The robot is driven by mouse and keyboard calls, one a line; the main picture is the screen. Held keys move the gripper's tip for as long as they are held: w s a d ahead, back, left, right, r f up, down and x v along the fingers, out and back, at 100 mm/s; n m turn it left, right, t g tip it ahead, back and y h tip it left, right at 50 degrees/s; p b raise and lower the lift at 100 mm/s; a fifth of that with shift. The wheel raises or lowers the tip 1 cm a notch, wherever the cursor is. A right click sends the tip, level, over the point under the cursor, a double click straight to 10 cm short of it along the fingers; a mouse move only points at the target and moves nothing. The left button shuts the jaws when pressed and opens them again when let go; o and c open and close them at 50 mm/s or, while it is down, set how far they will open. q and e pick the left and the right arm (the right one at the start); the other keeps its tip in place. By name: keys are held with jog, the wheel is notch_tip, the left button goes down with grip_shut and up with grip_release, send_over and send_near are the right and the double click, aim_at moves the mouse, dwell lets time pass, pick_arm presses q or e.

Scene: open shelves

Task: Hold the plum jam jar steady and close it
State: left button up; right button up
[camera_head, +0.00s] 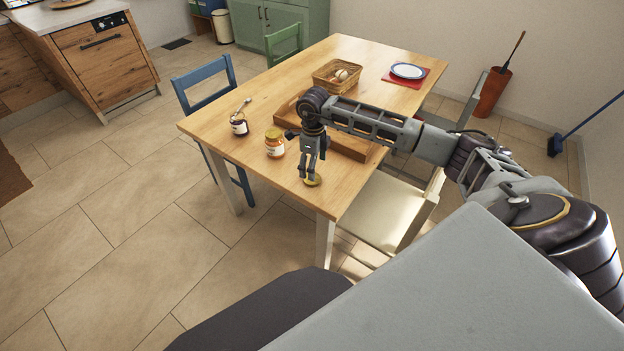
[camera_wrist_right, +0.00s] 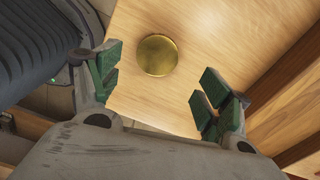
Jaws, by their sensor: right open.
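The plum jam jar (camera_head: 239,125) appears to be the dark jar with a pale label, upright on the wooden table left of the orange jar; a spoon (camera_head: 243,106) sticks up at its open-looking mouth. A gold lid (camera_head: 312,180) lies flat near the table's front corner. It also shows in the right wrist view (camera_wrist_right: 158,55). My right gripper (camera_head: 308,175) points down just above this lid, open and empty. In the right wrist view its green-padded fingers (camera_wrist_right: 160,78) are spread wide, with the lid ahead between them. My left gripper is out of view.
An orange jar (camera_head: 274,144) with a gold lid stands between the dark jar and my right gripper. A wooden tray (camera_head: 350,147) lies behind my right arm. A basket (camera_head: 330,76) and a plate (camera_head: 408,71) are farther back. Chairs surround the table (camera_head: 222,120).

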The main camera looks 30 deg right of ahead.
jog(key=shift+s+a+f, duration=0.1)
jog(key=shift+f, duration=1.2)
jog(key=shift+a+f, duration=0.1)
jog(key=shift+f, duration=1.2)
jog(key=c, duration=0.8)
